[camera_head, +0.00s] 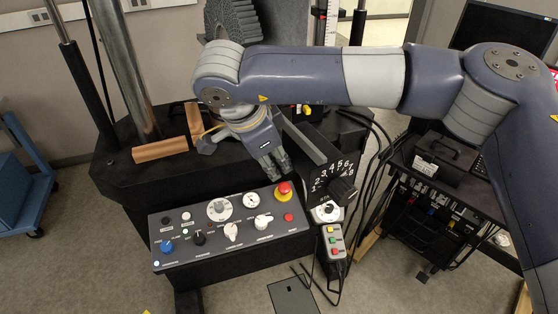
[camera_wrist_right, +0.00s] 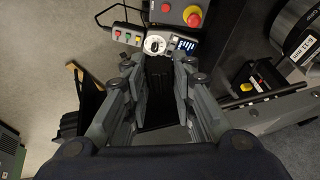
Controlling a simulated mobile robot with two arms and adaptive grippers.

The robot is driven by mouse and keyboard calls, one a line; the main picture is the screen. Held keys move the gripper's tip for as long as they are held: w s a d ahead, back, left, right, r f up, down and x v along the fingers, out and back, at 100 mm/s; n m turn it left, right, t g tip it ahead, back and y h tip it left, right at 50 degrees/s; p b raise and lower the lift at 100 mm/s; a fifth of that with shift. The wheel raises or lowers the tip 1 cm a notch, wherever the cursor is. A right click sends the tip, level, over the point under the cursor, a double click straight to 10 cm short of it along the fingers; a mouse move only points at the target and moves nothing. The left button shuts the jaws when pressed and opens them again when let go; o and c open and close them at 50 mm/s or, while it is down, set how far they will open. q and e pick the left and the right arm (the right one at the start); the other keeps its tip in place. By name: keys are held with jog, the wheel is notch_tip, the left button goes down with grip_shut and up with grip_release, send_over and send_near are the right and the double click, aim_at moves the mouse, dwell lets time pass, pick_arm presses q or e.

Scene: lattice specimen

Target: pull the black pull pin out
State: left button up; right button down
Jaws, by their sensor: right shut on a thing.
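My right gripper (camera_head: 272,158) comes in from the right side of the head view, pointing down just behind the grey control panel. In the right wrist view its two grey fingers (camera_wrist_right: 158,72) stand on either side of a dark, upright piece, the black pull pin (camera_wrist_right: 158,92). The gripper is shut on it. Against the dark surroundings, the pin's ends and its hole are hard to tell. In the head view the fingers and wrist hide the pin. My left gripper is not in view.
The control panel (camera_head: 190,255) with knobs and a red emergency stop (camera_head: 284,190) lies close in front. A numbered black dial plate (camera_head: 330,170) and a button pendant (camera_head: 334,240) stand to the right. Wooden blocks (camera_head: 160,150) lie left, beside a steel column (camera_head: 127,70).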

jog(key=shift+s+a, duration=0.15)
jog(key=shift+a, duration=0.2)
jog(key=c, duration=1.3)
grip_release()
jog(key=v, duration=1.2)
jog(key=shift+s+a, duration=0.1)
jog(key=shift+a, duration=0.05)
